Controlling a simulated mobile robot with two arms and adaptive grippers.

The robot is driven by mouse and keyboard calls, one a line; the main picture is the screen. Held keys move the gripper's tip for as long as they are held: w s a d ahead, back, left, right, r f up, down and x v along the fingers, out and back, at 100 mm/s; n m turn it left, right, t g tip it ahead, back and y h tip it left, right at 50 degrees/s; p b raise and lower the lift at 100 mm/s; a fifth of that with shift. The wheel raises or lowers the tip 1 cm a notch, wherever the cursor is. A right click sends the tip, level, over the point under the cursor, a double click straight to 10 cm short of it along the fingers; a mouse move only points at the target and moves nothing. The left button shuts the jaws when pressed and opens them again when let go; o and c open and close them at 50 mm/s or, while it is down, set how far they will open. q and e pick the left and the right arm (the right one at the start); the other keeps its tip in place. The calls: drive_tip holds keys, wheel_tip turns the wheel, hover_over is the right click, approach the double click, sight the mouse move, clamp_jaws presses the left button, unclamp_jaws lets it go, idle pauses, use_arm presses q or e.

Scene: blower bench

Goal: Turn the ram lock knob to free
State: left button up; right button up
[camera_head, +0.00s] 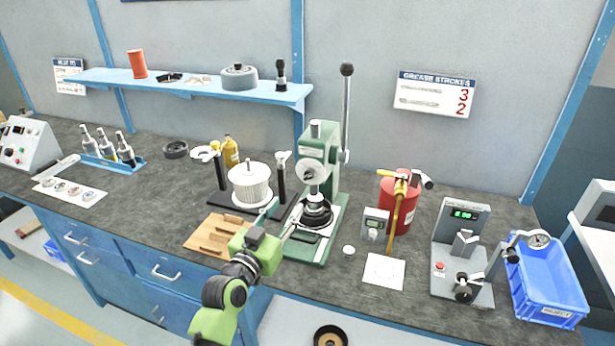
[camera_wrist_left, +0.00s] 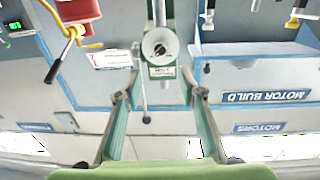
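The green press (camera_head: 328,190) stands at the middle of the bench, with its long black-knobbed lever (camera_head: 346,110) upright. A pale round part with a dark centre (camera_head: 310,175) on the press head may be the ram lock knob; its setting is not readable. It also shows in the left wrist view, where the round part (camera_wrist_left: 160,46) is upside down, beyond my fingers. My left gripper (camera_head: 279,218) is open and empty in front of the press and touches neither knob nor lever. In the wrist view, a wide gap separates its fingers (camera_wrist_left: 161,98). My right gripper is not in view.
A white ribbed part (camera_head: 250,184) on a black stand is left of the press. A wooden block (camera_head: 212,236) lies in front of it. A red grease bucket (camera_head: 398,205) with a yellow pump handle stands right. A blue bin (camera_head: 547,280) sits at the right end.

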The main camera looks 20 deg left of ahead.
sight(307, 178)
use_arm(q)
drive_tip(key=w+d+p, duration=0.1)
drive_tip(key=w, duration=1.2)
drive_tip(key=shift+w, duration=0.35)
drive_tip(key=shift+d, duration=0.1)
clamp_jaws()
